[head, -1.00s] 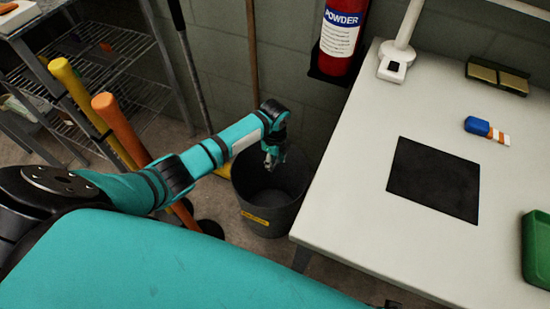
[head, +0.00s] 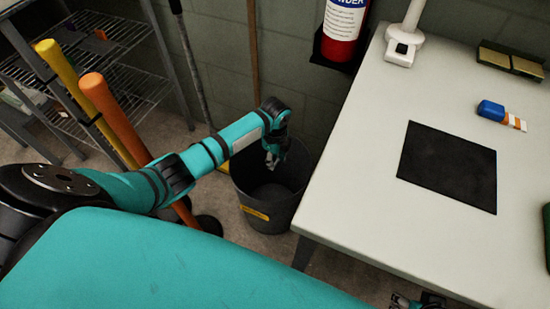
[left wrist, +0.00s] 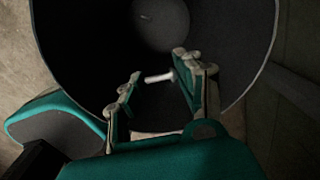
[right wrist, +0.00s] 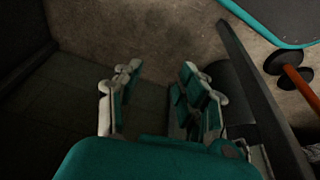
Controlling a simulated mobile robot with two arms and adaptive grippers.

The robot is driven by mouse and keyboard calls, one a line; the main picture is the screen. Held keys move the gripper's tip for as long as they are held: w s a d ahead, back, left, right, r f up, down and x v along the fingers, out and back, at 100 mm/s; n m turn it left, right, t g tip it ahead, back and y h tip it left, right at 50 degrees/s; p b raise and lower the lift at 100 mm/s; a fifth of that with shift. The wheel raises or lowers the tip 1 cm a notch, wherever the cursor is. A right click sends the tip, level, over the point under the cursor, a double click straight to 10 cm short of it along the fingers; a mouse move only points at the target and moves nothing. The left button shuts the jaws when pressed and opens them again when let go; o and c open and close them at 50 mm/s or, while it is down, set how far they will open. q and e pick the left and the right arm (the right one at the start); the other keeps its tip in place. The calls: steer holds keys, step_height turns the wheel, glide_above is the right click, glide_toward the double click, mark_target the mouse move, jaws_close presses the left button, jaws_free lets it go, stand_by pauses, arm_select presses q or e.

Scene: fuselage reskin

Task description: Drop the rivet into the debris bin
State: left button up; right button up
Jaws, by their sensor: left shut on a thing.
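The debris bin (head: 278,218) is a dark round bucket with a yellow label, standing on the floor beside the table. My left gripper (head: 274,156) hangs over its mouth. In the left wrist view, the left fingers (left wrist: 158,80) are shut on the rivet (left wrist: 157,77), a small pale pin with a round head at one end. The dark inside of the bin (left wrist: 80,50) lies beyond them. The rivet is too small to make out in the head view. My right gripper (right wrist: 157,90) is open and empty; part of it shows at the head view's bottom edge (head: 405,302).
The white table (head: 360,200) stands right of the bin, with a black mat (head: 448,167) and a blue-and-orange item (head: 500,115). Yellow (head: 75,92) and orange (head: 115,120) handles stand at left before a wire shelf (head: 110,80). A fire extinguisher (head: 343,30) hangs behind.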

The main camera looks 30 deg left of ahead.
arm_select(q)
steer(key=shift+f, duration=0.25)
arm_select(e)
steer(key=shift+v, duration=0.95)
arm_select(q)
steer(key=o, duration=0.8)
step_height(320, 180, up, 12)
steer(key=shift+r, duration=0.1)
